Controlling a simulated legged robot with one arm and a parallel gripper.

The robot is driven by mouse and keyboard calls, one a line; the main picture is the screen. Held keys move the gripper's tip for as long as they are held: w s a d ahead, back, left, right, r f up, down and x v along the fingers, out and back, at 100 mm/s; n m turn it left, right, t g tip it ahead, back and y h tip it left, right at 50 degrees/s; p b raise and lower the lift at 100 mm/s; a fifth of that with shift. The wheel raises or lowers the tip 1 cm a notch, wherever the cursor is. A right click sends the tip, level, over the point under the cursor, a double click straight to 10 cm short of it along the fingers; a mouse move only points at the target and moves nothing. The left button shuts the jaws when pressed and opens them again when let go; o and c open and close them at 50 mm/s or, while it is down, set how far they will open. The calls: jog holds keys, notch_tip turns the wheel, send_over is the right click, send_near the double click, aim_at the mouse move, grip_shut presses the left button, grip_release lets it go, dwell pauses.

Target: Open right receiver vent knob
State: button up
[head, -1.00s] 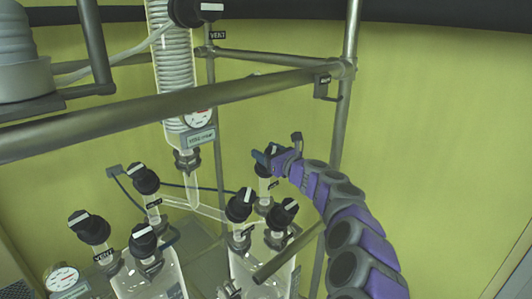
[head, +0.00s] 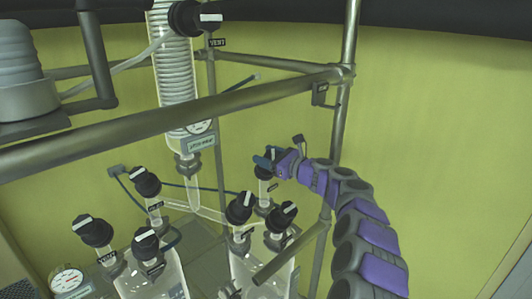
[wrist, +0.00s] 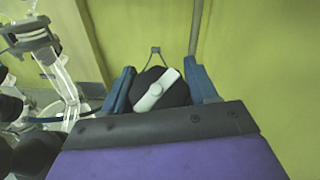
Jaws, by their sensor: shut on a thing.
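The right receiver (head: 262,272) is a clear glass vessel at the lower middle of the head view. Two black knobs with white bars, a left one (head: 240,207) and a right one (head: 283,215), top its front necks. My gripper (head: 266,158) is at the rear neck (head: 265,190), over its top knob, which it mostly hides there. In the wrist view the black knob (wrist: 175,97) with a slanted white bar (wrist: 155,91) sits between my two blue fingers (wrist: 160,88), which are shut on it. The small tag on that neck is too small to read.
The left receiver (head: 150,278) stands to the left with several black knobs and a dial gauge (head: 67,281). A metal rail (head: 150,117) crosses above, and an upright post (head: 346,110) stands close behind my arm. A coiled glass condenser (head: 175,75) hangs at upper left.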

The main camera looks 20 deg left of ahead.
jog(key=shift+r+n, duration=0.2)
jog(key=shift+n, duration=0.1)
jog(key=o, duration=0.9)
jog(key=shift+d, duration=0.2)
jog(key=shift+o, duration=0.3)
jog(key=shift+f, duration=0.1)
jog(key=b+v, duration=0.1)
jog(key=v, duration=1.6)
jog(key=shift+w+d, duration=0.2)
jog(key=shift+d, duration=0.1)
